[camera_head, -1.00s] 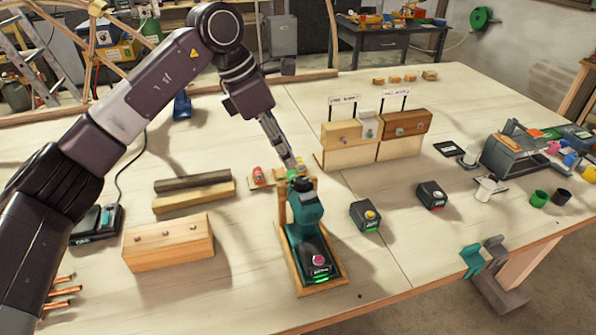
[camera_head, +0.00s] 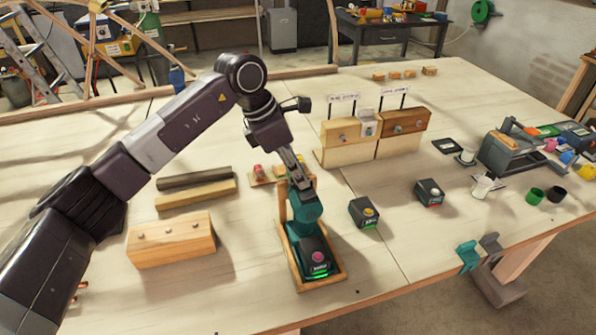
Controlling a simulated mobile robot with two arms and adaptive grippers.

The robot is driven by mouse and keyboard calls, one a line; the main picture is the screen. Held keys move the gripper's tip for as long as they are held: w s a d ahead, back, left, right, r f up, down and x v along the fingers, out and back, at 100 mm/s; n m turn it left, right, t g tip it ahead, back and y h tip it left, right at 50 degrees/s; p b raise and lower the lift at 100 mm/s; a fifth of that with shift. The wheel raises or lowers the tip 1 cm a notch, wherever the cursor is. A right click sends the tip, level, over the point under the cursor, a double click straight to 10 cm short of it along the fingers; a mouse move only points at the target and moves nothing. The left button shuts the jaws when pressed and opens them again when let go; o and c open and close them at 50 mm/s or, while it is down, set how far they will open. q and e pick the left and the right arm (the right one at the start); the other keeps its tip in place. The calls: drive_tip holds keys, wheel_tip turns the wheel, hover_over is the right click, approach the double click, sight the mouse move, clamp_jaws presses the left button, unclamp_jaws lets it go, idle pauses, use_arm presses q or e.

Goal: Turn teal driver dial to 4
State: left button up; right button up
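The teal driver (camera_head: 308,210) stands upright in a wooden cradle (camera_head: 324,284) near the front middle of the table. Its dark base carries a pink spot and a green-lit strip at the front. My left gripper (camera_head: 302,183) reaches down from the upper left to the top of the driver, where its dial seems to be. The fingertips are at or touching the driver's head and cover it. I cannot tell whether they are closed on the dial. The dial's numbers are not readable. My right gripper is not in view.
Two dark battery packs (camera_head: 363,212) and (camera_head: 429,192) sit right of the cradle. A wooden block (camera_head: 170,240) and laths (camera_head: 194,195) lie to the left. Two labelled wooden blocks (camera_head: 403,128) stand behind. Cups and a grey stand (camera_head: 508,152) are at right.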

use_arm(q)
clamp_jaws()
drive_tip(key=n+t+b, duration=0.1)
drive_tip(key=n+b, duration=0.2)
drive_tip(key=shift+f, duration=0.15)
drive_tip(key=n+t+y+b, duration=0.1)
drive_tip(key=n+b, duration=0.2)
drive_tip(key=b, duration=0.1)
drive_tip(key=shift+s+d, duration=0.15)
drive_tip(key=shift+r+n+t+y+b, duration=0.25)
drive_tip(key=shift+n+b, duration=0.3)
drive_tip(key=shift+n, duration=0.35)
drive_tip(key=o, duration=0.5)
unclamp_jaws()
drive_tip(key=shift+s, duration=0.1)
